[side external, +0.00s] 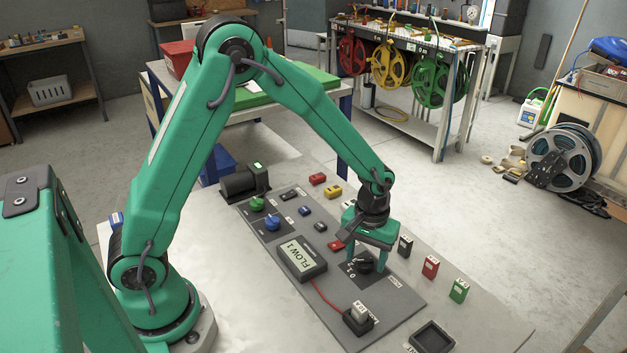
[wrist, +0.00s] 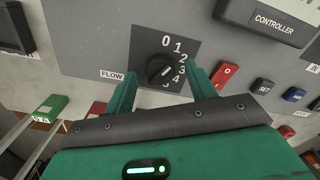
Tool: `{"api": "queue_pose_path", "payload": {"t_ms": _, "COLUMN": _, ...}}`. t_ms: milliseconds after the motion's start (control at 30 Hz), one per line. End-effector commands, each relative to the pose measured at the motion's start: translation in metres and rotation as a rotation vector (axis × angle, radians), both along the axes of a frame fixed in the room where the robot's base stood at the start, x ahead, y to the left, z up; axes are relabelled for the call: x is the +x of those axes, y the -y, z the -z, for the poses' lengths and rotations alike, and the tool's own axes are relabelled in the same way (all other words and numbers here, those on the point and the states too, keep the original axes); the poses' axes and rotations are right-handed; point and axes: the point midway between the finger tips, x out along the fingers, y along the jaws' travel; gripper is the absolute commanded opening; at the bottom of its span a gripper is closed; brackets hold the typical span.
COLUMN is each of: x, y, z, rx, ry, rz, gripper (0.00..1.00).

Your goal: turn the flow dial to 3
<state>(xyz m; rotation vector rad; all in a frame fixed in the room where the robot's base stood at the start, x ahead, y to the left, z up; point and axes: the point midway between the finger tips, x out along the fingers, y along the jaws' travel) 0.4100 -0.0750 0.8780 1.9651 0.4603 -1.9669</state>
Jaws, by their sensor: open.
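The flow dial is a black round knob (wrist: 160,70) on a dark plate with the numbers 0 to 5 around its right side, beside a FLOW label. A pale mark shows on the knob, but I cannot tell exactly which number it points at. My gripper (wrist: 163,76) is open, with one green finger on each side of the knob and gaps visible in the wrist view. In the side view my gripper (side external: 368,256) is pointed down over the dial (side external: 365,266), partly hiding it. The display box (side external: 301,259) reads FLOW 1.
The grey panel also holds a green knob (side external: 257,203), a blue knob (side external: 272,222) and several small buttons. A red cable runs from the display to a black socket block (side external: 358,321). Red (side external: 430,267) and green (side external: 458,290) blocks stand right of the dial.

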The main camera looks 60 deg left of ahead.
Motion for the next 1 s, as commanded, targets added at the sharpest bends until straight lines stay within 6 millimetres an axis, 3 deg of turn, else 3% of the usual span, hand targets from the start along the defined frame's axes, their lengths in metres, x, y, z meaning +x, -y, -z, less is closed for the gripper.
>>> {"api": "queue_pose_path", "payload": {"t_ms": 433, "x": -0.0001, "y": 0.0000, "z": 0.0085, "rx": 0.000, "ry": 0.000, "rz": 0.000, "gripper": 0.56}}
{"api": "queue_pose_path", "payload": {"t_ms": 667, "x": 0.0000, "y": 0.0000, "z": 0.0082, "rx": 0.000, "ry": 0.001, "rz": 0.000, "gripper": 0.11}}
{"api": "queue_pose_path", "payload": {"t_ms": 1000, "x": 0.0001, "y": 0.0000, "z": 0.0079, "rx": 0.000, "ry": 0.001, "rz": 0.027, "gripper": 0.11}}
